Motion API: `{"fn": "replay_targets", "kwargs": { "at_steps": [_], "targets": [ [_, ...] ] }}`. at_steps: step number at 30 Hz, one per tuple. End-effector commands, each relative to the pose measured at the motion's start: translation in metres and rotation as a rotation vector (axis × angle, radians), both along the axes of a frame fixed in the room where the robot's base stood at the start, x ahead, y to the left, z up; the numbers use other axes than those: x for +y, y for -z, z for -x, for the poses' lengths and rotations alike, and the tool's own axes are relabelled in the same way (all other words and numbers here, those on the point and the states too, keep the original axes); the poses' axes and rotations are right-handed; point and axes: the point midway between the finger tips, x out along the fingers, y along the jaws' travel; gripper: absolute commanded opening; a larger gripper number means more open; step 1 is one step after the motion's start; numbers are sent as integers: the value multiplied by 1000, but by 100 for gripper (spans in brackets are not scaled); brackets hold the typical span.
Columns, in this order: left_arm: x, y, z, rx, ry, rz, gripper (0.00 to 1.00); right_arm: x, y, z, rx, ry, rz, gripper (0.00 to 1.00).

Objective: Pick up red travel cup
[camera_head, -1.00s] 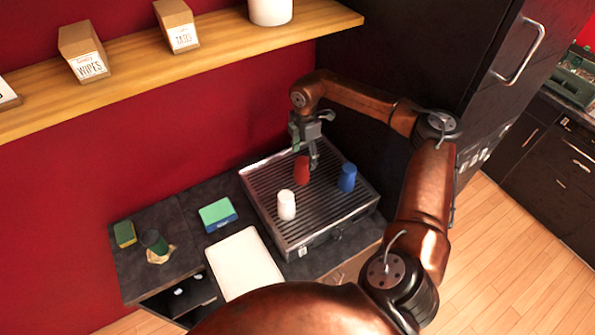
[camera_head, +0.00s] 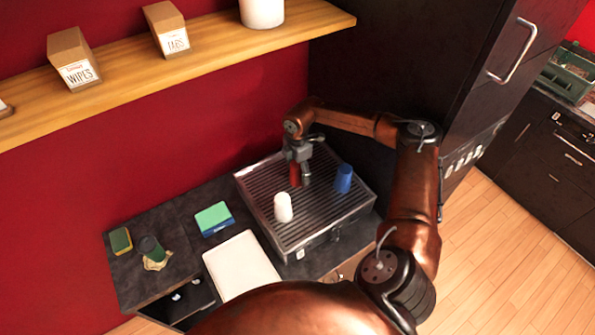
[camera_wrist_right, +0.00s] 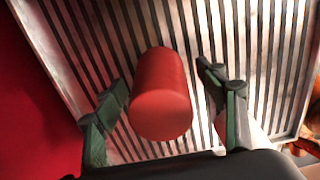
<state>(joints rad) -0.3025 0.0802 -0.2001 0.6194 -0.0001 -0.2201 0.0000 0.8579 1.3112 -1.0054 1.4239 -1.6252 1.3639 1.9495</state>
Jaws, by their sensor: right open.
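The red travel cup (camera_head: 295,174) stands on the slatted metal tray, mostly hidden behind my right gripper (camera_head: 300,170) in the head view. In the right wrist view the red cup (camera_wrist_right: 161,95) lies between the two green fingers of my right gripper (camera_wrist_right: 168,100). The fingers are open, with a gap on each side of the cup, and do not visibly touch it. My left gripper does not show in either view.
A white cup (camera_head: 283,207) and a blue cup (camera_head: 343,178) stand on the same slatted tray (camera_head: 310,232). A white board (camera_head: 241,264), a green-and-blue box (camera_head: 214,218) and a dark green cup (camera_head: 150,247) are to the left. A wooden shelf (camera_head: 120,88) runs above.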

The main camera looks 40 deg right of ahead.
Motion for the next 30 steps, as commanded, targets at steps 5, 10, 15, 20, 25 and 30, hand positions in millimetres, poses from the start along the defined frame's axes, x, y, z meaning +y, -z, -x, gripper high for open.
{"fn": "replay_targets", "kwargs": {
  "at_steps": [5, 10, 15, 20, 25, 30],
  "targets": [
    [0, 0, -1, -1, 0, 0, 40, 0, 1, 0, 0, 0, 0, 65],
    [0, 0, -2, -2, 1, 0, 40, 0, 1, 0, 0, 0, 0, 55],
    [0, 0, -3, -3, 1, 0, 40, 0, 1, 0, 0, 0, 0, 44],
    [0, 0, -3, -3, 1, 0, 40, 0, 1, 0, 0, 0, 0, 33],
    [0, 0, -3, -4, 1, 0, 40, 0, 1, 0, -1, 0, 0, 21],
    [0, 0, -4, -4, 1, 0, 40, 0, 0, 0, -1, 0, 0, 16]
  ]
}}
